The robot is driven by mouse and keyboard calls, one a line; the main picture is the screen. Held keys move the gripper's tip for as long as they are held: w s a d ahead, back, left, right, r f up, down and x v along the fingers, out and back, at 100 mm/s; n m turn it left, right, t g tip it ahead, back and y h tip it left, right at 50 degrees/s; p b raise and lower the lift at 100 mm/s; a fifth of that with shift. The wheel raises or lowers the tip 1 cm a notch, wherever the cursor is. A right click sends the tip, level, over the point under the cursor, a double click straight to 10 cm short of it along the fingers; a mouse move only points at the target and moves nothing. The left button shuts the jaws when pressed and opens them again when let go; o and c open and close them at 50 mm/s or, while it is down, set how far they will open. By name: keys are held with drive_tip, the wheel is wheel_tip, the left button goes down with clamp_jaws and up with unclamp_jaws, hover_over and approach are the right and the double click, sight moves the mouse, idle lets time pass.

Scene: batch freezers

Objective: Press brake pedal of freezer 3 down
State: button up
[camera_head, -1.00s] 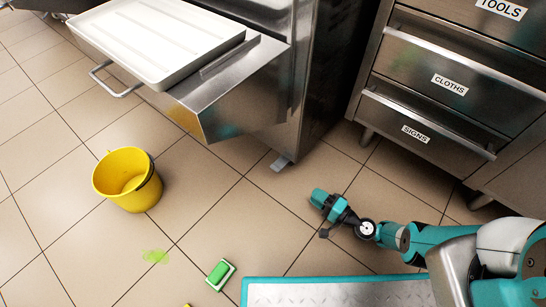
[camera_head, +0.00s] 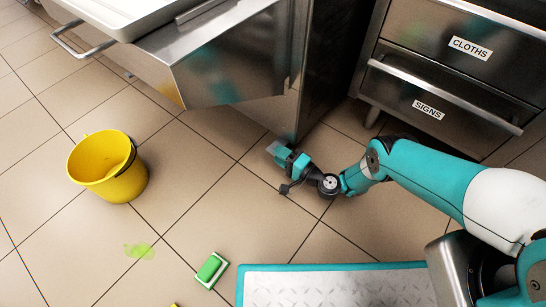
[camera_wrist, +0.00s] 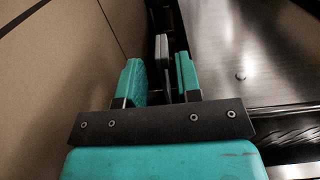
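The brake pedal (camera_head: 274,148) is a small grey metal tab low at the foot of the steel freezer (camera_head: 228,62). No freezer number shows in these views. My gripper (camera_head: 280,152) is low by the floor, with its teal fingertips right at the pedal and partly covering it. In the wrist view my gripper (camera_wrist: 160,78) has its two teal fingers apart. A thin grey plate, apparently the pedal (camera_wrist: 162,58), shows between them, closer to the right finger. I cannot tell whether a finger touches it.
A white tray (camera_head: 121,28) rests on the freezer's front shelf. A yellow bucket (camera_head: 108,168) stands left on the floor. A green sponge (camera_head: 211,269) and a green spill (camera_head: 139,251) lie nearer. A steel drawer unit (camera_head: 440,85) stands right. Tiles between are clear.

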drive_tip(key=shift+b+x, duration=0.65)
drive_tip(key=shift+x, duration=0.45)
drive_tip(key=shift+w+a, duration=0.35)
drive_tip(key=shift+a, duration=0.1)
clamp_jaws()
